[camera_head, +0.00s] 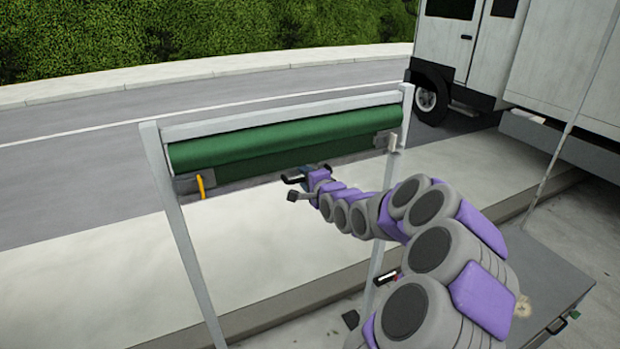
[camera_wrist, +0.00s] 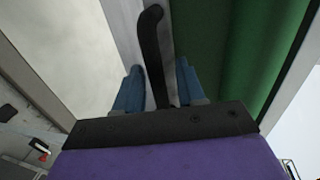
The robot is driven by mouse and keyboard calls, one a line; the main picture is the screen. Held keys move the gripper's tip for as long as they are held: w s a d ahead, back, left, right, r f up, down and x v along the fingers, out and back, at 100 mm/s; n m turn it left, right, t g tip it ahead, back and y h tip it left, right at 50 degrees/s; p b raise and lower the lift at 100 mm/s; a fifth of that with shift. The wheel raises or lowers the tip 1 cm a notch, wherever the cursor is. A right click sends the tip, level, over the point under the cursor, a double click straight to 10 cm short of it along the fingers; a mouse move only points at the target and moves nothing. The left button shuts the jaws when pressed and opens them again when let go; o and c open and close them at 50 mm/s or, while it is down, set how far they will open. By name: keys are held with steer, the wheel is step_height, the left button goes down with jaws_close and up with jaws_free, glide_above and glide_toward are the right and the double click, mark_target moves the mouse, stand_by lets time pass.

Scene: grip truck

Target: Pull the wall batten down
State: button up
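A green roll (camera_head: 285,138) hangs under the light top bar of a metal frame. A darker green lower part (camera_head: 270,160) shows beneath it, with grey end pieces at the left (camera_head: 187,183) and right (camera_head: 383,141). I cannot tell for certain which strip is the wall batten. My gripper (camera_head: 294,188) is just below the roll's lower edge, with its dark prongs apart. In the wrist view, two blue fingers (camera_wrist: 159,88) stand apart, with a dark curved piece between them. A grey strip (camera_wrist: 187,30) runs beside the green sheet (camera_wrist: 245,50); contact is unclear.
A yellow strap (camera_head: 201,187) hangs at the left end. Frame posts stand at the left (camera_head: 185,245) and right (camera_head: 376,265). A white truck (camera_head: 455,45) is at the upper right. Pale pavement (camera_head: 275,235) lies below the gripper.

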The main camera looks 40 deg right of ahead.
steer(key=shift+a+r, duration=0.25)
steer(key=shift+a, duration=0.5)
steer(key=d, duration=0.2)
steer(key=d+f, duration=0.1)
steer(key=d, duration=0.1)
steer(key=shift+d+f, duration=0.1)
steer(key=shift+d, duration=0.15)
steer(key=c, duration=0.5)
steer(key=shift+d, duration=0.35)
steer(key=shift+c, duration=0.6)
jaws_close()
steer(key=shift+a, duration=1)
